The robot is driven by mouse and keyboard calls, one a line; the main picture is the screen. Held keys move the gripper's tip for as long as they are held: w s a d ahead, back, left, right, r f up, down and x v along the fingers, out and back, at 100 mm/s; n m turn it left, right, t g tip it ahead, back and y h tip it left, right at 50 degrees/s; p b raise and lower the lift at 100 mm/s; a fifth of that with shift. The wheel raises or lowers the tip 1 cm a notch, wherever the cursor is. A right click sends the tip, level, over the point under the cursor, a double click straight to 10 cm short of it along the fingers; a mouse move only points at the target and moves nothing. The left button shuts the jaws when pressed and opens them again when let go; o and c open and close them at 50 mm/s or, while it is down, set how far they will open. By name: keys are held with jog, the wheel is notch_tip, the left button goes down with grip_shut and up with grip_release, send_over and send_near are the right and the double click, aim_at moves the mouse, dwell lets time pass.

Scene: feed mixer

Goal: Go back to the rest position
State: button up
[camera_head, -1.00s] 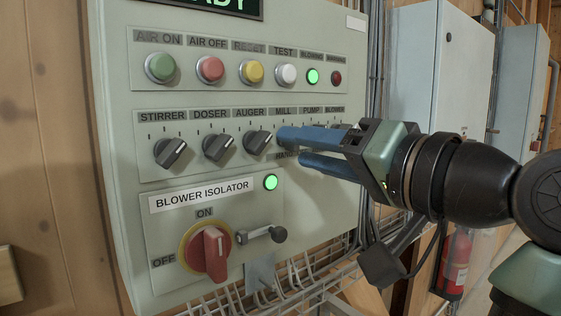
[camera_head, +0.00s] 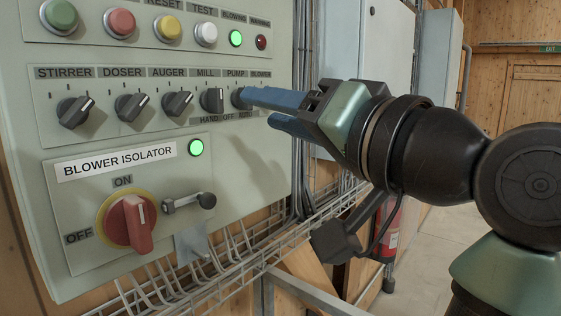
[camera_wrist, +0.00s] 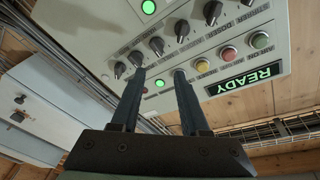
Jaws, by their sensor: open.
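My gripper (camera_head: 256,108) has two blue fingers, spread apart with nothing between them. In the head view it is in front of the right end of the knob row, partly covering the PUMP knob and hiding the BLOWER knob. Whether a fingertip touches the panel (camera_head: 235,165) cannot be told from there. In the wrist view the gripper (camera_wrist: 160,72) points at the panel, with a gap before the knobs and lamps. The MILL knob (camera_head: 212,100) stands upright. The STIRRER knob (camera_head: 73,112), DOSER knob (camera_head: 131,106) and AUGER knob (camera_head: 177,103) are tilted to the right.
The red BLOWER ISOLATOR switch (camera_head: 128,223) points down, slightly right. Its lamp (camera_head: 195,147) and the BLOWING lamp (camera_head: 236,38) are green. A wire cable tray (camera_head: 235,270) runs below the panel. A grey cabinet (camera_head: 375,50) stands behind my arm. Open floor (camera_head: 430,240) shows at right.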

jog(key=s+d+r+t+h+b, duration=0.1)
jog(key=s+r+t+h, duration=0.1)
jog(key=s+t+h, duration=0.9)
jog(key=shift+s+r+t+h+b, duration=0.35)
jog(key=shift+t+h, duration=0.25)
jog(key=shift+t, duration=0.2)
jog(key=shift+d, duration=0.1)
